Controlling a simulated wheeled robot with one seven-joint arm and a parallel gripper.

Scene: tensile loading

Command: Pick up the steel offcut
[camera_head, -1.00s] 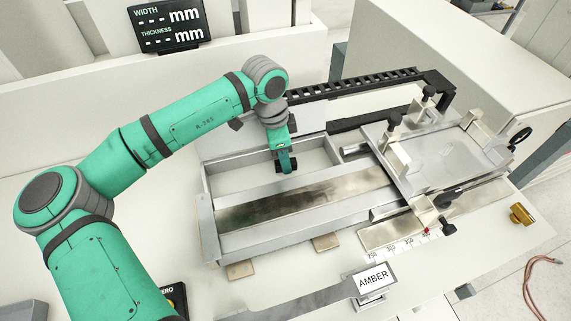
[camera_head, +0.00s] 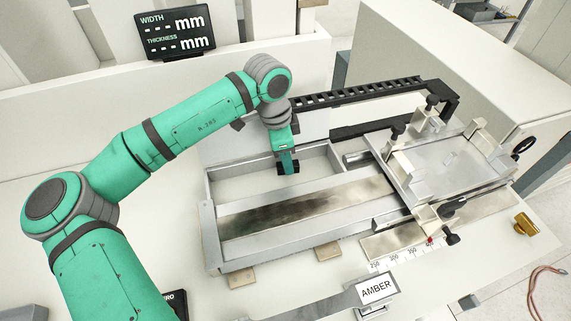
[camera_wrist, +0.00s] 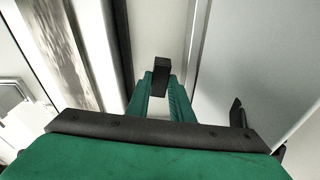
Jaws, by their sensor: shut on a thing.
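My gripper (camera_head: 289,168) is down inside the left, open part of a grey metal frame, at its back channel. In the wrist view, the two green fingers (camera_wrist: 163,80) are shut on a small dark block, the steel offcut (camera_wrist: 162,70), which sticks out past their tips. In the head view the offcut is too small and too covered by the fingers to make out clearly. I cannot tell whether it touches the channel floor.
A long steel strip (camera_head: 310,208) lies in the frame in front of my gripper. The frame's wall (camera_head: 212,235) stands on the left. A clamp carriage (camera_head: 445,160) with posts is on the right. A black cable chain (camera_head: 370,88) runs behind. An AMBER sign (camera_head: 376,290) stands in front.

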